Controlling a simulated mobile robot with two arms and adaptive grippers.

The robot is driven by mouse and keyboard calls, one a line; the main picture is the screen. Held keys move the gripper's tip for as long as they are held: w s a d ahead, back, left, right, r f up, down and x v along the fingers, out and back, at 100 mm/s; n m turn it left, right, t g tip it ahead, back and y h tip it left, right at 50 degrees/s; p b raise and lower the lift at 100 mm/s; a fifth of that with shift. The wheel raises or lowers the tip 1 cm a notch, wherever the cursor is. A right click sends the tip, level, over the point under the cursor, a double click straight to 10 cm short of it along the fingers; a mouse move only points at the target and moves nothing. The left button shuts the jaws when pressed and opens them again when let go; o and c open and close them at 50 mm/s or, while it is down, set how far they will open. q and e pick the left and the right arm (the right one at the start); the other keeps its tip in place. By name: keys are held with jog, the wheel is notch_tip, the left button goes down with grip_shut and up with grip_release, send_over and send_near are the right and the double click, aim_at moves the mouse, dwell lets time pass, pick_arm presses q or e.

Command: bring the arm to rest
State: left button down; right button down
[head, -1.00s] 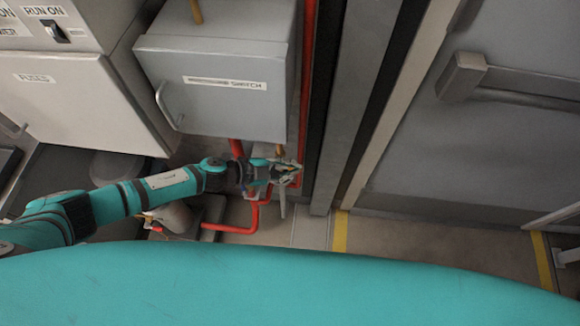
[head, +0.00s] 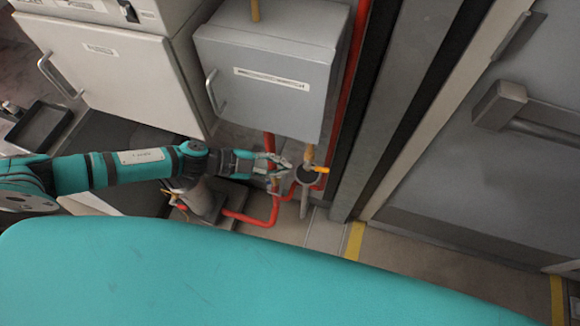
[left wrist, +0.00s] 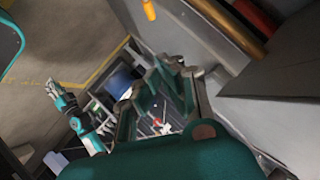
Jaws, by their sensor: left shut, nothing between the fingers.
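My left arm (head: 110,168) is teal and reaches in from the left in the head view. Its gripper (head: 286,164) is shut and empty, in front of the pipes below the grey switch box. It sits just left of a grey pipe fitting (head: 305,182) with a yellow handle (head: 320,169); I cannot tell whether they touch. The left gripper (left wrist: 166,68) also shows in the left wrist view. There, another teal arm, apparently my right one, ends in a small gripper (left wrist: 54,90) at the left; its jaws are too small to read.
The grey switch box (head: 270,75) hangs above the gripper. A white cabinet (head: 110,70) stands at the left. Red pipes (head: 262,219) run near the floor. A grey door (head: 500,150) with a bar is on the right. Floor with yellow stripes (head: 355,241) is clear.

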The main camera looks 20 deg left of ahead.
jog(key=shift+s, duration=0.75)
